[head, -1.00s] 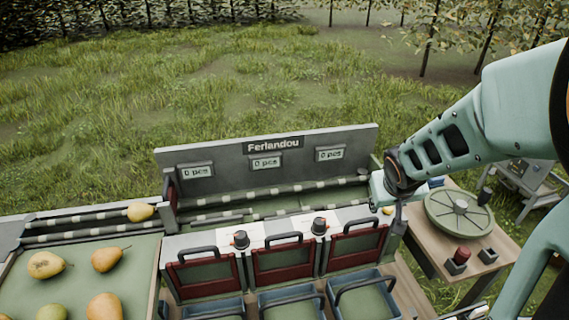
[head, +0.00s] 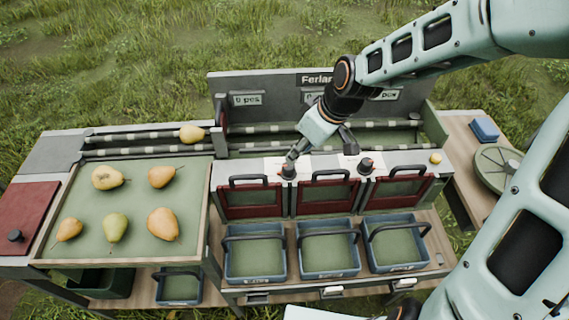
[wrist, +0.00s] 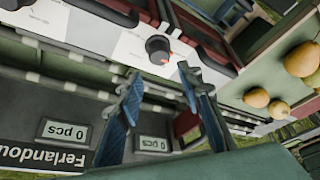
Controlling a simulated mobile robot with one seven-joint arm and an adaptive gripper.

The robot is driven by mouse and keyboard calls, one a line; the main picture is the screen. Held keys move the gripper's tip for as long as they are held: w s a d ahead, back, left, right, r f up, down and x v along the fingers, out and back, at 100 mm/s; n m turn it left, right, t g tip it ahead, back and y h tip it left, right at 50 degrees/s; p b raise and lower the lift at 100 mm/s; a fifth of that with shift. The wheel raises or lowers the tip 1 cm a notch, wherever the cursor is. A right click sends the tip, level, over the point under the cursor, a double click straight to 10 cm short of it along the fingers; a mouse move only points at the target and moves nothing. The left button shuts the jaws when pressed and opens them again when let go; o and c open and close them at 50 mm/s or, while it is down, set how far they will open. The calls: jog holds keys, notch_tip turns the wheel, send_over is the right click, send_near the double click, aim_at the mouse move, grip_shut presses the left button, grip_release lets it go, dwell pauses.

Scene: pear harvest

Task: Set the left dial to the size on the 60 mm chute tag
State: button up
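The left dial (head: 289,171) is a dark round knob with an orange-red mark, on a white panel above the left chute. It also shows in the wrist view (wrist: 158,49), just beyond the fingertips. The right dial (head: 366,166) stands between the middle and right chutes. My gripper (head: 321,152) is above the panel, close to the left dial, with one finger near it in the head view. Its two blue fingers (wrist: 160,72) are spread with nothing between them. Small tags (head: 262,280) on the bin fronts are too small to read, so the 60 mm tag cannot be picked out.
Red-framed chute gates (head: 252,210) with dark handles stand just in front of the dials. Blue bins (head: 328,271) sit below. The grey display board (head: 283,83) rises behind. Pears lie on the green tray (head: 90,208) at left. A small yellow object (head: 435,158) is at the panel's right end.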

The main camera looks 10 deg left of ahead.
aim_at(289, 166)
jog(key=b+x, duration=0.2)
jog(key=x, duration=0.8)
jog(key=shift+f, duration=0.2)
jog(key=c, duration=0.9)
